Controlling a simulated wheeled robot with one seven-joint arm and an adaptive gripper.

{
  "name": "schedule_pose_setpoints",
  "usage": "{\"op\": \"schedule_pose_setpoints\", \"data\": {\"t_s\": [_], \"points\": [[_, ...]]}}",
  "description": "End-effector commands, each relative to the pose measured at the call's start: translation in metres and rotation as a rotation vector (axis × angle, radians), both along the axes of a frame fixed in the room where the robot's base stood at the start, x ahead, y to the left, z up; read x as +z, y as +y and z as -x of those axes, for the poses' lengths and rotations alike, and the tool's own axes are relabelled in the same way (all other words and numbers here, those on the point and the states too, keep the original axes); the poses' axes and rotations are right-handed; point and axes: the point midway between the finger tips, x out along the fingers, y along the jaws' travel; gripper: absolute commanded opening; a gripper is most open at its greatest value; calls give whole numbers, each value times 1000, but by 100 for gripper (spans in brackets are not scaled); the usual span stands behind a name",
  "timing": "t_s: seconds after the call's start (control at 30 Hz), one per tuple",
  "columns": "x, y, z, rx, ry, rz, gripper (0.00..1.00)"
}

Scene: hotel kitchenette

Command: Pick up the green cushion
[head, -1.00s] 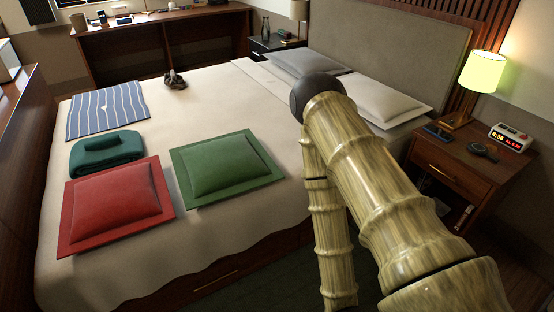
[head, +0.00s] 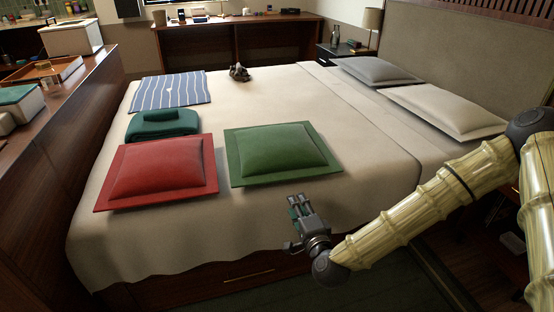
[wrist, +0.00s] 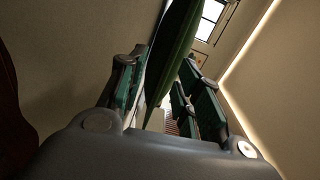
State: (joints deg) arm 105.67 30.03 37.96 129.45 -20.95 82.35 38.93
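The green cushion (head: 283,152) lies flat near the front edge of the bed, with a flat border around its raised middle. My gripper (head: 300,204) is low at the bed's front edge, just in front of the cushion, its fingers pointing toward it. In the head view there is a gap between fingertips and cushion. In the wrist view the fingers (wrist: 163,75) are spread apart. The cushion (wrist: 174,45) shows there edge-on, as a dark green wedge in line with the gap between the fingers. Nothing is seen gripped.
The bed (head: 255,225) is cream-covered. A red cushion (head: 160,168) lies left of the green one, with a folded teal item (head: 162,125) and a striped blue cloth (head: 171,92) behind. A dark object (head: 239,72) and two pillows (head: 445,108) lie farther back. Right of the green cushion is clear.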

Motion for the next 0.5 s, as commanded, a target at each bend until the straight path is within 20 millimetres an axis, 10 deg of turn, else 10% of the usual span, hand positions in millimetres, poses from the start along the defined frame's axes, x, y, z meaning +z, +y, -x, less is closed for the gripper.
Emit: {"op": "schedule_pose_setpoints", "data": {"t_s": [0.5], "points": [[21, 5, -60, -38, -58, -73, 34]]}}
